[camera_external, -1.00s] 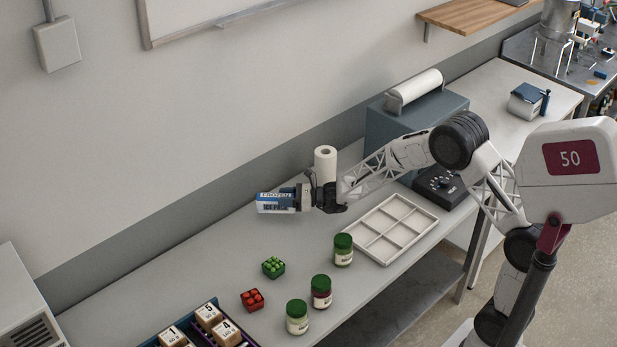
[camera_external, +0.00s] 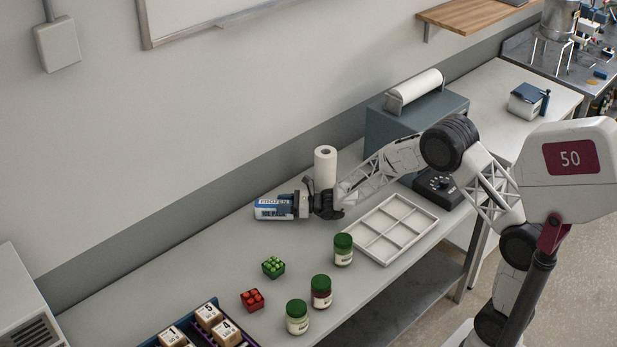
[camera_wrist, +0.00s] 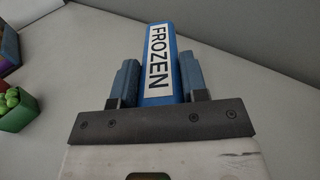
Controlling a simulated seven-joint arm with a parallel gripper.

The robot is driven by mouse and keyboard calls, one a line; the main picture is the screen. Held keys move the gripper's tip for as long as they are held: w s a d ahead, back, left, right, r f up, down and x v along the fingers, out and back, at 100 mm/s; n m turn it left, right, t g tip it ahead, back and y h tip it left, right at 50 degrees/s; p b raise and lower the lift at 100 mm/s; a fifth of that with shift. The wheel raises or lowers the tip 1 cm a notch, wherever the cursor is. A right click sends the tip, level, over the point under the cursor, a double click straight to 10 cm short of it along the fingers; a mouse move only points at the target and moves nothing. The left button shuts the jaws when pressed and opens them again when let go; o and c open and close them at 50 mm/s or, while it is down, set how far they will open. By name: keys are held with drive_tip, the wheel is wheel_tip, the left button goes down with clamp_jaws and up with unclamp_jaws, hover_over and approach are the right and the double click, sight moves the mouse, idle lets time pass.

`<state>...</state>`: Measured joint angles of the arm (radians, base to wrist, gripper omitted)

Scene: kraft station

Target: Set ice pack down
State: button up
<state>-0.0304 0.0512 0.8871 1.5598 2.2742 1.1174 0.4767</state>
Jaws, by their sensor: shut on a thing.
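The ice pack (camera_external: 272,207) is a blue and white block marked "FROZEN" and "ICE PACK". My gripper (camera_external: 298,205) is shut on its right end in the external view. In the wrist view the ice pack (camera_wrist: 160,62) stands between the two blue-grey fingers of my gripper (camera_wrist: 158,82), its "FROZEN" label facing the camera. The pack is at or just above the bench top, near the back wall; I cannot tell whether its underside touches the bench.
A paper roll (camera_external: 325,168) stands just behind my gripper. A white sectioned tray (camera_external: 390,230) lies to the right. The bench left of the pack is clear.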

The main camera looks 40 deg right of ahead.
drive_tip(key=shift+f, duration=0.1)
drive_tip(key=o, duration=1.1)
drive_tip(key=shift+s+d, duration=0.15)
drive_tip(key=shift+v, duration=3.55)
